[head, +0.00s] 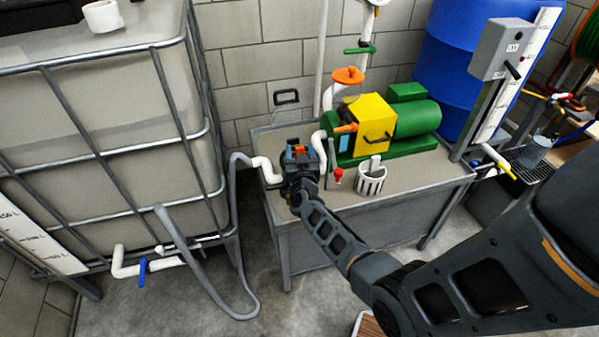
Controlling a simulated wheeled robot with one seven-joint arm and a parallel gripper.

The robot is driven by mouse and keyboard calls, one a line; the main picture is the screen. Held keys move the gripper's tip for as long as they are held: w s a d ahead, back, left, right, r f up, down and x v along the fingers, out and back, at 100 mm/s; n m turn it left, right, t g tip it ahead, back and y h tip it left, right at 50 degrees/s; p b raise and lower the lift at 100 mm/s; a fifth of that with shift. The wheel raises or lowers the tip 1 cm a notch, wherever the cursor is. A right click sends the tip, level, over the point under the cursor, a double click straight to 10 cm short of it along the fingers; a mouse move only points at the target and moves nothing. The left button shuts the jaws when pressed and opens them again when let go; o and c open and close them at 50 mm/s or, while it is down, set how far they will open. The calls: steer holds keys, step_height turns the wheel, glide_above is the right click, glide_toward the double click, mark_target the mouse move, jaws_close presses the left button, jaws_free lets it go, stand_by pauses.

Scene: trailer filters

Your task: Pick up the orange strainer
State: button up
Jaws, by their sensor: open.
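My gripper (299,153) is at the left end of the bench, reaching away from me, low over the bench top. A small orange piece (300,149) shows at its fingers. I cannot tell whether this is the orange strainer or part of my gripper. The jaws are open, and their far side and the bench right under them are hidden.
A green and yellow pump (405,125) stands on the grey bench (425,168). A white slotted basket (371,183) and a red-topped valve (338,175) stand in front of it. A caged tank (100,120) with a grey hose (185,262) is at left, blue barrels (440,60) at back right.

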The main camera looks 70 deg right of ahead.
jaws_close()
stand_by(0.6)
